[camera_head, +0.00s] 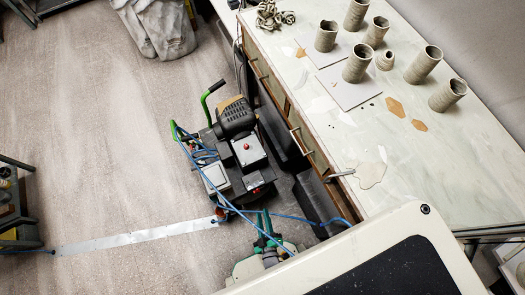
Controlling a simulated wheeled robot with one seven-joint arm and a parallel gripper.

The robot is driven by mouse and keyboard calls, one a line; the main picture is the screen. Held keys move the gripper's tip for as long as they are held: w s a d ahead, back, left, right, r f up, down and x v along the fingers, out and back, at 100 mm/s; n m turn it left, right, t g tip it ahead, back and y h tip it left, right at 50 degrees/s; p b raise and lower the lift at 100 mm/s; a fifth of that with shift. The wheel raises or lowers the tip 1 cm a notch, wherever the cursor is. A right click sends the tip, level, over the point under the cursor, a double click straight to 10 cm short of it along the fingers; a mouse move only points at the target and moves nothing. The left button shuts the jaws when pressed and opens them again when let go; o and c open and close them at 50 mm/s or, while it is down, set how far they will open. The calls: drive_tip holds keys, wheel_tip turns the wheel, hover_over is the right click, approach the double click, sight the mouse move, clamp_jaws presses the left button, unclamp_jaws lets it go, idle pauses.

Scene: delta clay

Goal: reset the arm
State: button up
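No part of my gripper shows in the camera_head view, so its pose and whether it is open or shut cannot be seen. The task names no other object.
A long workbench (400,165) runs down the right, bearing several clay cylinders (424,64) and a pale spill (371,170). A machine with a motor (236,118) and blue hoses stands against its drawers. A grey covered bundle (160,28) lies at the top. Floor (90,130) is open at left.

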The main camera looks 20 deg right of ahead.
idle(0.3)
drive_tip(key=s+a+r+m+y, duration=0.1)
drive_tip(key=a+r+m, duration=0.1)
drive_tip(key=r, duration=1.3)
drive_tip(key=s+a+r+m+y, duration=0.1)
drive_tip(key=a+r+m, duration=0.1)
drive_tip(key=r, duration=1.2)
drive_tip(key=s+a+r+m+t+y, duration=0.1)
drive_tip(key=a+r+m, duration=0.1)
drive_tip(key=r, duration=1.3)
drive_tip(key=shift+a+r, duration=0.3)
drive_tip(key=shift+a, duration=0.25)
